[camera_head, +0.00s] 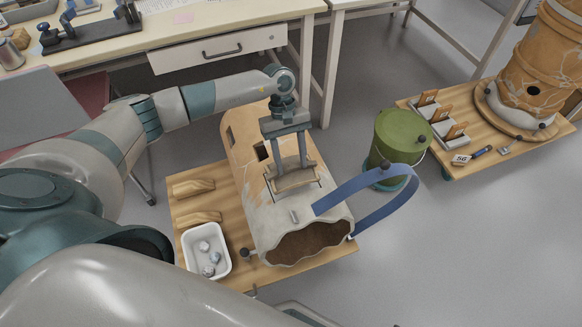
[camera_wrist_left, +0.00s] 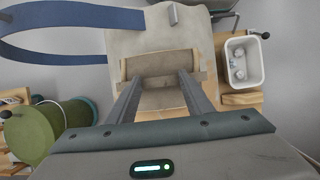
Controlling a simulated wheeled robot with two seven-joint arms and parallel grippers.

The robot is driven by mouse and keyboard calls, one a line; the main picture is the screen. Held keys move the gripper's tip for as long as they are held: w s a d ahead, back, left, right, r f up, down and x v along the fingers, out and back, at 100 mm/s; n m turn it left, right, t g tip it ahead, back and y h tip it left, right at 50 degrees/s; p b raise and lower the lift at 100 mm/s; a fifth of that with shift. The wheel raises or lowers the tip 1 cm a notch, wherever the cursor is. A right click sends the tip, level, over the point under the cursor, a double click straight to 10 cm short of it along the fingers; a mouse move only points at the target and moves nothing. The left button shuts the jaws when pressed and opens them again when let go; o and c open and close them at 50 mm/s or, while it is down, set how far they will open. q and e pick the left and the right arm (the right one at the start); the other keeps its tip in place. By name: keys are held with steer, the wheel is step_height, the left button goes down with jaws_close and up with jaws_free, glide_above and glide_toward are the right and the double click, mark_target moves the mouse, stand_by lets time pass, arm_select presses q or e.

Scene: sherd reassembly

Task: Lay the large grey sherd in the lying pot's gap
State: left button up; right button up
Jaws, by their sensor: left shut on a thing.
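The lying pot (camera_head: 240,140) rests on a low wooden board, orange-brown at the far end and pale grey toward its open, brown-filled mouth. It also shows in the left wrist view (camera_wrist_left: 125,42). My left gripper (camera_head: 296,176) points down over the pot's upper side, shut on the large grey sherd (camera_head: 293,181), a curved greyish-tan piece. The sherd spans both fingertips in the left wrist view (camera_wrist_left: 158,64). Sherd and fingers hide part of the pot below; I cannot tell whether the sherd touches it. A dark opening shows beside the gripper. My right gripper is out of view.
A blue strap (camera_head: 352,187) loops out from the pot's near right side. A white tray (camera_head: 188,254) with several small pieces stands left of the pot, near wooden wedges (camera_head: 194,187). A green drum (camera_head: 402,135) stands to the right. A bench (camera_head: 120,45) is behind.

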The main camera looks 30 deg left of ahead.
mark_target(291, 169)
arm_select(q)
steer(key=shift+f, duration=2)
steer(key=shift+f, duration=0.1)
steer(key=o, duration=1.3)
steer(key=v, duration=1.2)
steer(key=shift+w, duration=0.1)
